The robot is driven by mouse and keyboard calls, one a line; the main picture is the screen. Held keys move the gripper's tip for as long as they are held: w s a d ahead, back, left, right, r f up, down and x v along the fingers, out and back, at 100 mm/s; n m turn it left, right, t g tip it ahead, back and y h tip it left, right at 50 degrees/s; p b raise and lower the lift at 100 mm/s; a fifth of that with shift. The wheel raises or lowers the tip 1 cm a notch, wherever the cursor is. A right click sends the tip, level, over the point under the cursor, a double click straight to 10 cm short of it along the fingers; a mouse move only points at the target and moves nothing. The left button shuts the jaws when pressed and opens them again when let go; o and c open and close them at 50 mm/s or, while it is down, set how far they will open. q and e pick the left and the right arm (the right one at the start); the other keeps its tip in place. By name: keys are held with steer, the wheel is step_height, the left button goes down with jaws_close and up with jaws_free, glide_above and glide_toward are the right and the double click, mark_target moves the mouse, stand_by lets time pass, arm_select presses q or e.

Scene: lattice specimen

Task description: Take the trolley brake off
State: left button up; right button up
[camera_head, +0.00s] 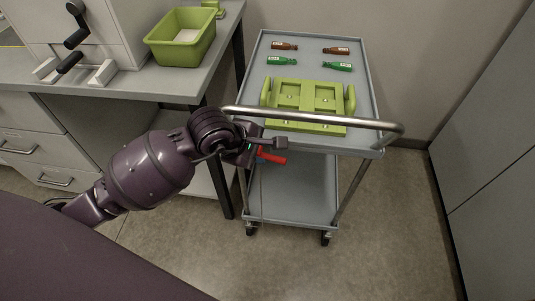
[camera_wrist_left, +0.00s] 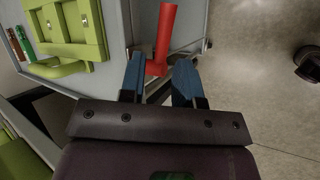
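The grey trolley (camera_head: 375,95) stands in the middle of the head view, with a metal push handle (camera_head: 310,118) along its near side. A red brake lever (camera_head: 272,158) sticks out below the handle, at the trolley's near left. It also shows in the left wrist view (camera_wrist_left: 166,32). My left gripper (camera_head: 264,146) is beside the lever. In the wrist view its two blue fingers (camera_wrist_left: 159,62) are apart, and the lever's lower end appears between their tips, nearer the left finger. Whether either finger touches it I cannot tell. My right gripper is not in view.
A green fixture (camera_head: 305,104) and several small brown (camera_head: 284,46) and green (camera_head: 338,66) bottles lie on the trolley top. The lower shelf (camera_head: 300,190) looks empty. A bench with a green bin (camera_head: 181,38) stands left; a grey cabinet (camera_head: 490,130) is right. The floor between is clear.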

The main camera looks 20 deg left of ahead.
mark_target(269, 157)
arm_select(q)
steer(key=x, duration=0.3)
steer(key=shift+s+a+f+b, duration=0.1)
steer(key=shift+s+f+b, duration=0.1)
steer(key=shift+s+b, duration=0.1)
steer(key=shift+w+d+f, duration=0.25)
steer(key=shift+w+f, duration=0.2)
steer(key=shift+f, duration=0.05)
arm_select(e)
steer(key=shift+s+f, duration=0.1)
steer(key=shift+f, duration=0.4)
